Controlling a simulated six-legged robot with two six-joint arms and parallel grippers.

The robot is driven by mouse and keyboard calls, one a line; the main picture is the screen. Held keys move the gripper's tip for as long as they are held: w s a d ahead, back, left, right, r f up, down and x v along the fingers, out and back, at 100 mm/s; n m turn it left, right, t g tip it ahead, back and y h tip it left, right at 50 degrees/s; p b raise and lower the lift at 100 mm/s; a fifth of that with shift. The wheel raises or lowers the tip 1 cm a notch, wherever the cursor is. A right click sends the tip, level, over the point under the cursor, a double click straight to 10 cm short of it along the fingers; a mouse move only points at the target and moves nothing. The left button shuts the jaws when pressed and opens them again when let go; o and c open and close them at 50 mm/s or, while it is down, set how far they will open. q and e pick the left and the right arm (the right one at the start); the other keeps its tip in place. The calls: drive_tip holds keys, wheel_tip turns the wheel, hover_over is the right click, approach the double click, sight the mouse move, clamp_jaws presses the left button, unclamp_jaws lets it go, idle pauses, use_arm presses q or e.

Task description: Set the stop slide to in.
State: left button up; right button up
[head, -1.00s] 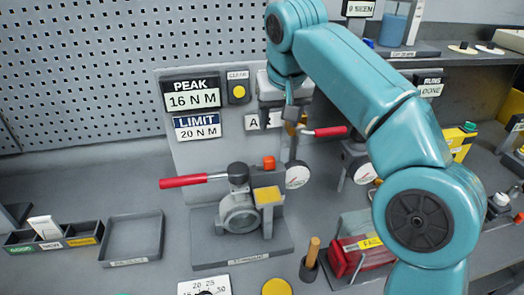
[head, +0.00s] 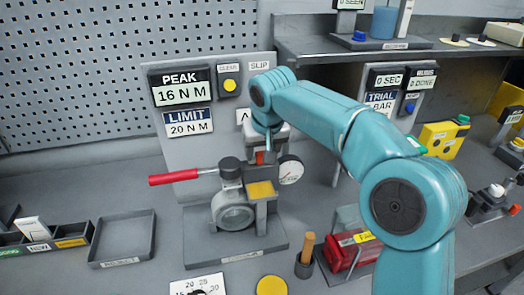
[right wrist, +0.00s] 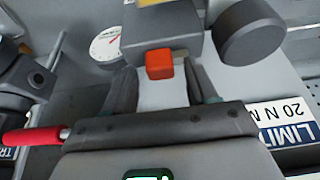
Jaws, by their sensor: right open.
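The valve actuator (head: 233,214) stands on a grey base plate, with a red-handled lever (head: 175,178) pointing left and a yellow pad (head: 261,190). A small orange block (right wrist: 159,64), which looks like the stop slide, sits against the actuator's grey body (right wrist: 165,30); in the head view (head: 260,157) it is partly covered. My right gripper (right wrist: 160,86) is open, its dark fingers on either side of the block's near end, not visibly closed on it. In the head view my right gripper (head: 264,148) is mostly hidden by its own arm. My left gripper is not in view.
A round dial gauge (head: 290,170) is just right of the block. A PEAK and LIMIT panel (head: 181,90) stands behind.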

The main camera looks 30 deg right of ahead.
drive_tip(key=shift+s+a, duration=0.15)
drive_tip(key=shift+s, duration=0.15)
drive_tip(key=shift+w, duration=0.15)
drive_tip(key=shift+c, duration=0.3)
drive_tip(key=shift+w+f, duration=0.15)
drive_tip(key=c, duration=0.5)
clamp_jaws()
drive_tip(key=shift+w+a, duration=0.1)
drive_tip(key=shift+a, duration=0.35)
drive_tip(key=shift+w+a, duration=0.1)
drive_tip(key=shift+a, duration=0.2)
drive_tip(key=shift+o, duration=1.6)
unclamp_jaws()
drive_tip(key=shift+o, duration=1.2)
drive_tip(key=shift+s+r, duration=0.2)
